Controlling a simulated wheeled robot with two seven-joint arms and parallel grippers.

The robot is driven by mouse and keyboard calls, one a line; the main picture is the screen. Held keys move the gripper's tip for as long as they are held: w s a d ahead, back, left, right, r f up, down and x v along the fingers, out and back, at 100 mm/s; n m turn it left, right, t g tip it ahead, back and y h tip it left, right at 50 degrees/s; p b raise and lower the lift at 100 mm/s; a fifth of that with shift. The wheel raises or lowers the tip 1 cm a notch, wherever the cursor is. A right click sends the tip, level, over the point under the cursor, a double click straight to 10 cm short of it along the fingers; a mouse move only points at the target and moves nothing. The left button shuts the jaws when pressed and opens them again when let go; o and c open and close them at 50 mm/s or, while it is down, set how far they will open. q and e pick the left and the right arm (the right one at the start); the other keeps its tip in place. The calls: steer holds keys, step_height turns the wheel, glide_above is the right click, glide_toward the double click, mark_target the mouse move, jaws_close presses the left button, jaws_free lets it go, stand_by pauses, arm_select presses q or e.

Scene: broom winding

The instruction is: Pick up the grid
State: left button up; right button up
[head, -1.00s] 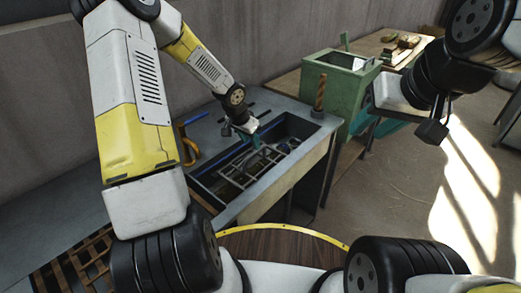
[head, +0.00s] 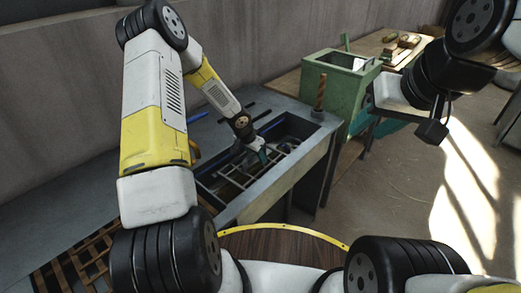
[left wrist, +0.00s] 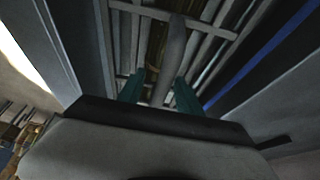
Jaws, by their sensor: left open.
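A grey metal grid (head: 236,176) of thin bars lies in the dark rectangular trough of the workbench. My left gripper (head: 263,157) reaches down into the trough at the grid's right part. In the left wrist view, the open teal fingers (left wrist: 158,92) point at the grid (left wrist: 190,28), with a grey bar running up between them. I cannot tell whether the fingers touch it.
The trough walls and bench rim (head: 290,172) closely surround the grid. A brown upright rod (head: 320,93) stands at the bench's right corner. A green box (head: 340,85) stands behind it. A brown lattice (head: 88,262) lies at lower left. A blue bar (head: 197,117) lies behind the trough.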

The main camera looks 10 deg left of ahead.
arm_select(q)
steer(key=shift+f, duration=0.2)
stand_by(0.3)
jaws_close()
stand_by(1.3)
